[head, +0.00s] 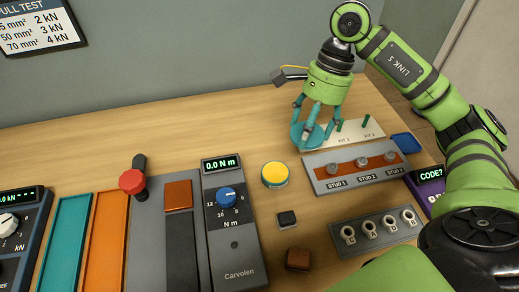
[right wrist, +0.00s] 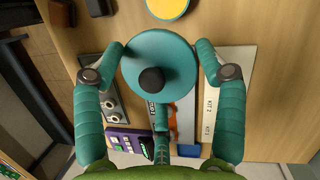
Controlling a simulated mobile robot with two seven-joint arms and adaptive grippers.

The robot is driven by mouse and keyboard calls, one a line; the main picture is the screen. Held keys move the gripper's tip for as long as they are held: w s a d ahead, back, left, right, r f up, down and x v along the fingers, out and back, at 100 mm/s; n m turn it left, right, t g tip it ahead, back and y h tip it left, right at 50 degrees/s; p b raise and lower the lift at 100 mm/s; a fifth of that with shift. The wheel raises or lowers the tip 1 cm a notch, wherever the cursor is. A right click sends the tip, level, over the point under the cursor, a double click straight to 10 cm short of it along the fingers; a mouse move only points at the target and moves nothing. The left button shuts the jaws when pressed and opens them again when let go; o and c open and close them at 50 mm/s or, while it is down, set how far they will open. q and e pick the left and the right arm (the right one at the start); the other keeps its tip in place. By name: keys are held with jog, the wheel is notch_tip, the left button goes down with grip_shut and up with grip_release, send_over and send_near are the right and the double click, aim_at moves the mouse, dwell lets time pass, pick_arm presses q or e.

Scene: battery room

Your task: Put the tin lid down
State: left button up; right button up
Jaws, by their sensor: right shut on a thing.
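The tin lid, a teal disc with a dark knob, shows in the right wrist view (right wrist: 165,52) and edge-on in the head view (head: 299,137). My right gripper (head: 314,128) is shut on it, with its teal fingers around the rim. The lid is near the left end of the white kit board; its exact height above the table is hard to tell. A round yellow-topped tin (head: 275,174) stands on the table to the lid's lower left, apart from it. It also shows at the top of the right wrist view (right wrist: 167,8). My left gripper is not in view.
The white kit board (head: 345,133), stud block (head: 358,170), blue tray (head: 407,143) and purple code box (head: 428,186) lie to the right. The torque tester (head: 228,220) and red knob (head: 132,181) stand to the left. Bare wood lies behind the tin.

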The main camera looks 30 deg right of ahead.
jog(key=shift+d+m, duration=0.35)
jog(key=shift+m, duration=0.15)
jog(key=shift+w+y, duration=0.25)
jog(key=shift+y, duration=0.05)
jog(key=w+a+f+p, duration=0.1)
jog(key=w+f, duration=0.1)
jog(key=w, duration=0.1)
jog(key=w+a+f+p, duration=0.1)
jog(key=w+a+f, duration=0.1)
jog(key=w, duration=0.1)
jog(key=w+a+f+p, duration=0.1)
jog(key=w+a+f, duration=0.1)
jog(key=w, duration=0.2)
jog(key=shift+p, duration=0.35)
jog(key=shift+w+a+f, duration=0.1)
jog(key=shift+f, duration=0.45)
notch_tip(320, 180, down, 3)
jog(key=shift+f+p, duration=0.1)
jog(key=shift+p, duration=0.7)
jog(key=shift+f, duration=0.2)
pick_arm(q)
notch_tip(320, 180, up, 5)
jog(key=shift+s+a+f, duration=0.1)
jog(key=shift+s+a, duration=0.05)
